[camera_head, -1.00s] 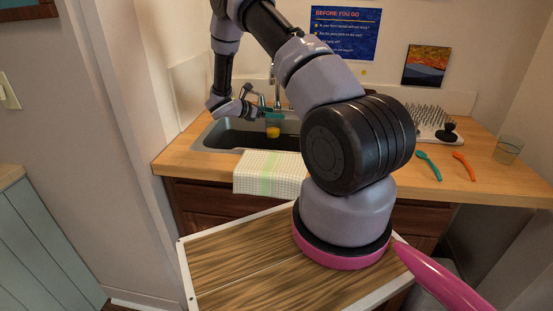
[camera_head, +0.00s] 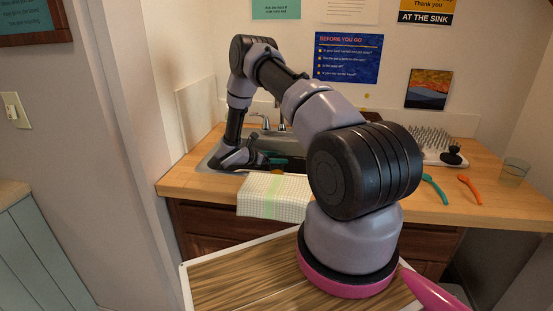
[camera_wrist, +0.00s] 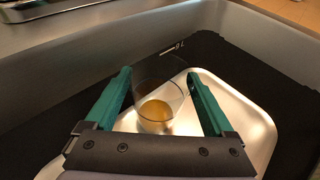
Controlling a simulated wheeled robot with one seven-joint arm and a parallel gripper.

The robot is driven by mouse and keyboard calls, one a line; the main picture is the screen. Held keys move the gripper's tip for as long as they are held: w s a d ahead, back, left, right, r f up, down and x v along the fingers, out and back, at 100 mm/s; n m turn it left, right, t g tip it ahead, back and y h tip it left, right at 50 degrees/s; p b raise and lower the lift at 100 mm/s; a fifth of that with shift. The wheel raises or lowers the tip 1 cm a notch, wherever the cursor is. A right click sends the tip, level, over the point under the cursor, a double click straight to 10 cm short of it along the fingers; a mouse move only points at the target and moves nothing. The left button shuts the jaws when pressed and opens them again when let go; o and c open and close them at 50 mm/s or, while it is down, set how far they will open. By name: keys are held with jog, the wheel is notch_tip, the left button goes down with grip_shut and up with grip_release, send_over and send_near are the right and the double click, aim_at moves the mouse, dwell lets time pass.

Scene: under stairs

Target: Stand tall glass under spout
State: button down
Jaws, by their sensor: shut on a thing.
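A clear glass with amber liquid in its bottom (camera_wrist: 157,112) is between the two green fingers of my gripper (camera_wrist: 158,76), which is shut on it. In the head view the gripper (camera_head: 272,161) is low in the sink (camera_head: 213,152), and only a bit of amber from the glass (camera_head: 277,172) shows above the towel. A pale tray (camera_wrist: 235,120) lies below the glass in the wrist view; I cannot tell whether they touch. The faucet (camera_head: 265,119) stands at the sink's back edge, and its spout is largely hidden by my arm.
A checked towel (camera_head: 272,197) hangs over the counter's front edge. Another clear glass (camera_head: 514,172), a teal utensil (camera_head: 435,189) and an orange utensil (camera_head: 470,190) are on the right counter. A spiky drying rack (camera_head: 430,142) stands behind them. The left counter strip is clear.

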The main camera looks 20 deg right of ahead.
jog(key=shift+f, duration=0.1)
grip_release()
